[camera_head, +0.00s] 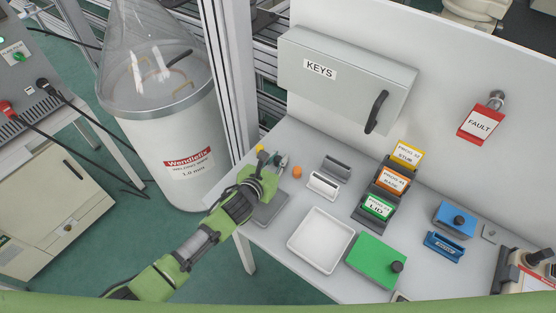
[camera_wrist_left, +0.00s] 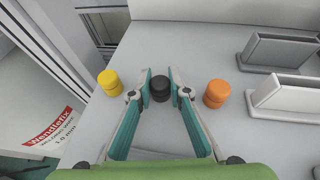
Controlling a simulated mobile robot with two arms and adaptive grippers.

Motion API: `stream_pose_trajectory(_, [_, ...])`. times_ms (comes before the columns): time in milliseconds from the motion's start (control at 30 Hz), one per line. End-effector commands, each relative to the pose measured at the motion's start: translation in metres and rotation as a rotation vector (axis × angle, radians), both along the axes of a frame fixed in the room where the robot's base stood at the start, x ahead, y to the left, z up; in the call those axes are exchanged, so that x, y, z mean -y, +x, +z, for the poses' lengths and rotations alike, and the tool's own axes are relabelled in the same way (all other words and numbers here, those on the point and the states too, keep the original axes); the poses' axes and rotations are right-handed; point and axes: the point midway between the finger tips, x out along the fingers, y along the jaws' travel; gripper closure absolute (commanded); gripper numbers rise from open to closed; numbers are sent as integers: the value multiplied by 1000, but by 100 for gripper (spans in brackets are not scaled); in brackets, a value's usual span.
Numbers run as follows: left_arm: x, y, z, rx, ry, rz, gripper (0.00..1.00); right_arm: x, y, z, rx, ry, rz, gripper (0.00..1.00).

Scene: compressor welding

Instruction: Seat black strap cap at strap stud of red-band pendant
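The black strap cap (camera_wrist_left: 160,89) stands on the table between a yellow cap and an orange cap in the left wrist view. My left gripper (camera_wrist_left: 161,83) has its two teal fingers closed in on both sides of it, with no clear gap showing. The cap still looks level with its neighbours. In the head view my left gripper (camera_head: 273,162) is low over the table's left end and mostly hides the black cap. My right gripper is not in view. I cannot make out the red-band pendant or its stud for sure.
The yellow cap (camera_wrist_left: 108,82) and orange cap (camera_wrist_left: 216,93) stand close on either side. A white tray (camera_head: 291,242), green block (camera_head: 372,262) and labelled bins (camera_head: 380,207) stand farther along. The KEYS cabinet (camera_head: 345,85) overhangs behind.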

Motion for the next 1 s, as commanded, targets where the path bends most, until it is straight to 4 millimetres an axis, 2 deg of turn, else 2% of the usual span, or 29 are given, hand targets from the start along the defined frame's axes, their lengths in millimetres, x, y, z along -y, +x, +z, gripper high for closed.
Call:
stream_pose_trajectory(367, [0, 0, 3, 1, 1, 1, 94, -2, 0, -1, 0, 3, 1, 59])
stream_pose_trajectory(467, [0, 1, 10, 3, 0, -1, 94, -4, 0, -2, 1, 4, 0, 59])
stream_pose_trajectory(600, [-1, 1, 30, 7, 3, -2, 94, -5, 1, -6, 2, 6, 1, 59])
stream_pose_trajectory(933, [14, -53, 95, 3, -2, -4, 94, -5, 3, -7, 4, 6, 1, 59])
stream_pose_trajectory(1000, [18, -71, 98, 0, -2, -4, 94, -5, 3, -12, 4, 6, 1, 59])
